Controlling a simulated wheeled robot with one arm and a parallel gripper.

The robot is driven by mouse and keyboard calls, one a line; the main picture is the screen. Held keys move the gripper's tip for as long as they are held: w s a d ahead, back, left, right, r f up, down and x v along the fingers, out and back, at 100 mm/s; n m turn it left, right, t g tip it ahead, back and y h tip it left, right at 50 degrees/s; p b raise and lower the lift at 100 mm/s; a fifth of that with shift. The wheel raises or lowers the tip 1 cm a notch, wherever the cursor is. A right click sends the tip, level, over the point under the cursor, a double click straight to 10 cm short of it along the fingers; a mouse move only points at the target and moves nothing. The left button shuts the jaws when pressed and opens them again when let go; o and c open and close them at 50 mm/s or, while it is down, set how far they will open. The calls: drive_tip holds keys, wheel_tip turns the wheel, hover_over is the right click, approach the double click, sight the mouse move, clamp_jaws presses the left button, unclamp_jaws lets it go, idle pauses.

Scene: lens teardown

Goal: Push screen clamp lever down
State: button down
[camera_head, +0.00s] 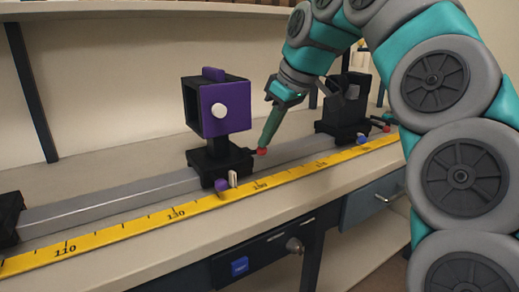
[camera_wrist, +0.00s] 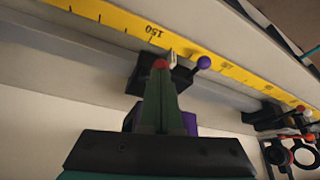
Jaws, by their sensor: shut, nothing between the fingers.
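The screen unit (camera_head: 223,108), a black box with a purple face and a white disc, stands on a black carriage (camera_head: 219,162) on the rail. A short dark clamp lever with a red knob (camera_head: 262,152) sticks out to the right from the carriage, roughly level. The red knob also shows in the wrist view (camera_wrist: 160,64). My gripper (camera_head: 266,145) is shut and empty, its green fingers slanting down with the tips at the red knob. In the wrist view the fingertips (camera_wrist: 161,74) overlap the knob; I cannot tell whether they touch it.
The carriage also has a purple knob (camera_head: 221,185) and a white tab (camera_head: 233,178) in front. A yellow ruler (camera_head: 180,215) runs along the bench front. Another black carriage unit (camera_head: 345,105) stands farther right on the rail (camera_head: 115,200). Bare rail lies to the left.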

drive_tip(key=shift+f+b, duration=0.75)
drive_tip(key=shift+f, duration=0.65)
drive_tip(key=shift+s+d+r+p, duration=0.15)
drive_tip(key=shift+s+d+r, duration=0.25)
drive_tip(key=shift+d, duration=0.25)
drive_tip(key=shift+s+d+r+p, duration=0.15)
drive_tip(key=shift+s+d+r, duration=0.1)
drive_tip(key=shift+s+d, duration=0.3)
drive_tip(key=shift+w, duration=0.1)
drive_tip(key=shift+d+r, duration=0.1)
drive_tip(key=shift+r, duration=0.05)
drive_tip(key=p+v, duration=0.2)
drive_tip(key=v, duration=0.5)
drive_tip(key=shift+r+p, duration=0.25)
drive_tip(key=shift+p, duration=0.15)
